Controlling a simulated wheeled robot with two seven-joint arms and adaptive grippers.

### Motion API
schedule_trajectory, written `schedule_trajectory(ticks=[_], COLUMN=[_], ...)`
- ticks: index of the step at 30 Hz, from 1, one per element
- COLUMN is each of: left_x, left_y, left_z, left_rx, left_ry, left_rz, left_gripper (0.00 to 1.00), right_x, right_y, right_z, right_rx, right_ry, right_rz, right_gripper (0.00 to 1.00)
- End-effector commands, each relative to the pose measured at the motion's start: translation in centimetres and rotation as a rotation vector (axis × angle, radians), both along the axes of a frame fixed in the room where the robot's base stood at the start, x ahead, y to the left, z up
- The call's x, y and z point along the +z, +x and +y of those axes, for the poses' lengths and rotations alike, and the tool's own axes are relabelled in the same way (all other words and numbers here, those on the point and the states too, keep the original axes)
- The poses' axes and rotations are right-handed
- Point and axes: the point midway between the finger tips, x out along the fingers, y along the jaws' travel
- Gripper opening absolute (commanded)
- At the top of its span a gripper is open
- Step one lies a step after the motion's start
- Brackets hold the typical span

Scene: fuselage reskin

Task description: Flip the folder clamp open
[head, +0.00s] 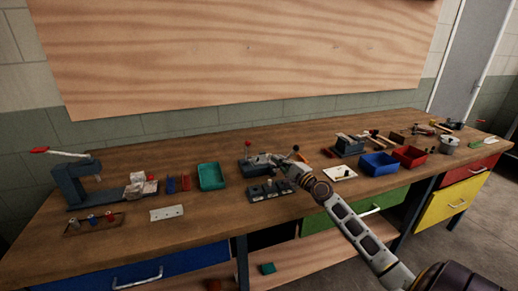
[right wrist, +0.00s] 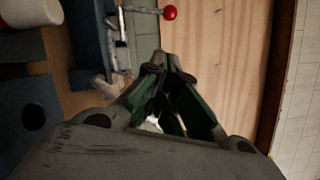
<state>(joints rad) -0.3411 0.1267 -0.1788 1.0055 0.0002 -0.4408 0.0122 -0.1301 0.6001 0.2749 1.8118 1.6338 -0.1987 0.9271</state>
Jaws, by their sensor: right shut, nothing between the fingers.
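The folder (head: 250,169) is a dark blue-grey bench tool at the middle of the table. A thin lever with a red ball knob (head: 248,144) stands up at its left end; I take this to be the clamp handle. In the right wrist view the red knob (right wrist: 170,12) is on a light rod beside the blue-grey body (right wrist: 88,35). My right gripper (head: 275,161) is at the folder, right of the red knob. Its fingertips (right wrist: 163,64) are together, with nothing seen between them, and apart from the knob. The gripper hides part of the folder. My left gripper is not in view.
A dark block with several pegs (head: 267,190) stands in front of the folder. A teal tray (head: 211,177) is to the left, and blue (head: 379,164) and red (head: 410,156) bins are to the right. A black knob (head: 295,148) rises behind my gripper. A wooden board (head: 240,50) stands behind.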

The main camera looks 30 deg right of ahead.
Motion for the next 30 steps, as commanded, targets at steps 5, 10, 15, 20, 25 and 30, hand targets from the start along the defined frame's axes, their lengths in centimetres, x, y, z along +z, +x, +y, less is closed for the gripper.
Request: schedule_trajectory(ticks=[5, 10, 15, 20, 25, 30], left_x=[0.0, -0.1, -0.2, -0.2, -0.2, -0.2], left_y=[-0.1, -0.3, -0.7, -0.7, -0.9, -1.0], left_z=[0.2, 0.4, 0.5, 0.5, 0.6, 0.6], left_rx=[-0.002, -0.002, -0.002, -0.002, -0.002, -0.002], left_ry=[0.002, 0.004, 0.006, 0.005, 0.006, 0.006], left_rz=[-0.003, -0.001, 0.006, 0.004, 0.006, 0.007], left_gripper=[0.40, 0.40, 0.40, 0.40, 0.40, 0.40], right_x=[0.3, 0.4, 0.5, 0.7, 0.8, 0.9], right_y=[1.4, 2.6, 3.7, 4.8, 6.0, 7.1], right_z=[0.1, 0.2, 0.3, 0.4, 0.5, 0.6], right_rx=[0.000, -0.001, -0.001, 0.000, 0.001, 0.001], right_ry=[0.001, 0.000, 0.001, 0.001, 0.002, 0.002], right_rz=[-0.002, -0.002, -0.002, -0.001, -0.001, -0.001], right_gripper=[0.00, 0.00, 0.00, 0.00, 0.00, 0.00])
